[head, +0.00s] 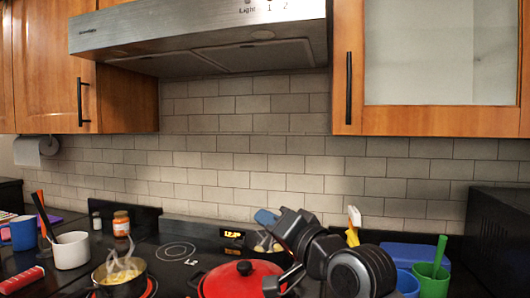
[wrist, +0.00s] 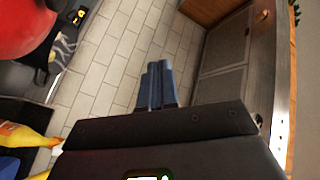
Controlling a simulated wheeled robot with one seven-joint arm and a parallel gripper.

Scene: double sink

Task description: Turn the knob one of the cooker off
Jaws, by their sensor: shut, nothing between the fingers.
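The cooker's black cooktop (head: 175,270) spans the lower part of the head view, with ring markings on it. A pot of steaming food (head: 119,277) stands on its left over a red-glowing ring. A red lidded pan (head: 240,281) stands in the middle. A small lit display (head: 232,235) is behind the pan. I cannot make out any cooker knob in either view. My gripper (head: 264,217) is above and behind the red pan, partly hidden by my dark arm. Its blue fingers (wrist: 158,83) are shut together and empty in the wrist view.
A steel range hood (head: 200,35) hangs above, between wooden cabinets (head: 432,65). A white mug (head: 71,250) and small jars (head: 121,224) stand left. Green (head: 432,270) and blue cups (head: 406,284) stand right, near a yellow bottle (head: 352,228). Air before the tiled wall is free.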

